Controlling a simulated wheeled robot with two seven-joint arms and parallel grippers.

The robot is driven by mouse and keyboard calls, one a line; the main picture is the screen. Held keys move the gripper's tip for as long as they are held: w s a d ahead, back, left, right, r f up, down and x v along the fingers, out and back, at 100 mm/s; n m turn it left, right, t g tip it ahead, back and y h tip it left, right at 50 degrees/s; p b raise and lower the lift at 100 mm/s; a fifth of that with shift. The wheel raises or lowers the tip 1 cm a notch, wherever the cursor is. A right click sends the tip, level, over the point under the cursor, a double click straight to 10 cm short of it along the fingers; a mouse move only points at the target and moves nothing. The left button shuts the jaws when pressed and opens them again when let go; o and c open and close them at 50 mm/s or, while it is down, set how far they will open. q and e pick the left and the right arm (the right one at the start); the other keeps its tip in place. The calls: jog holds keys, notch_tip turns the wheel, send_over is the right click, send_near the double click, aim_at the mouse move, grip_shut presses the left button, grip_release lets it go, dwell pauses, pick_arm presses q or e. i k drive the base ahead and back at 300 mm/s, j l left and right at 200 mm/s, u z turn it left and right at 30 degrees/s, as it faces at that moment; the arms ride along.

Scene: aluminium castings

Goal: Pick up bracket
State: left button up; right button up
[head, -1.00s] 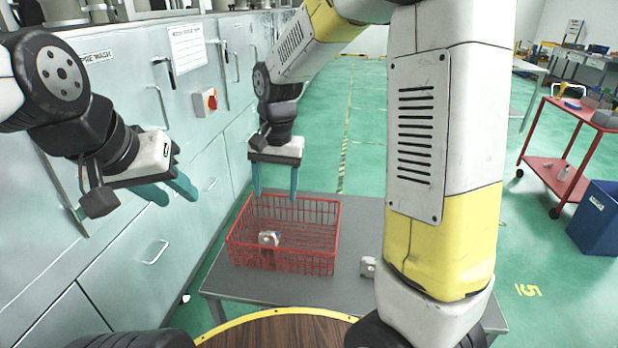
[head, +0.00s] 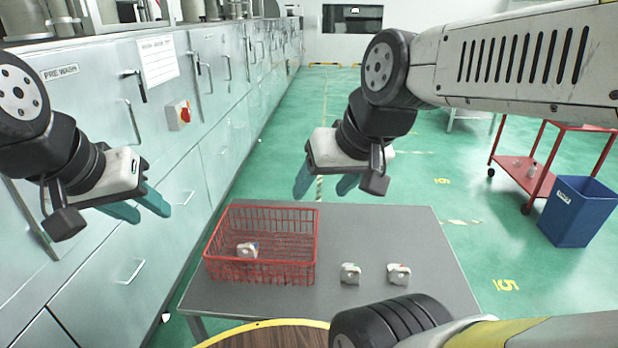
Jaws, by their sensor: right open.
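Two light metal brackets stand on the grey table right of the basket: one bracket (head: 350,274) nearer the basket and another bracket (head: 399,274) further right. A third bracket (head: 247,251) lies inside the red wire basket (head: 316,262). My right gripper (head: 326,188) is open and empty, raised above the table's back part, its teal fingers pointing down and left. My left gripper (head: 143,210) hangs at the left in front of the cabinets.
The grey table (head: 418,240) is clear behind and right of the brackets. Pale cabinets (head: 180,178) line the left side. A blue bin (head: 577,212) and a red cart (head: 527,176) stand on the green floor at the right.

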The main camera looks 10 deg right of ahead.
aim_at(398, 274)
jog(key=l+z, duration=0.15)
jog(key=z, duration=0.2)
jog(key=k+l+z, duration=0.15)
jog(key=z, duration=0.25)
jog(key=l+z, duration=0.15)
jog(key=z, duration=0.2)
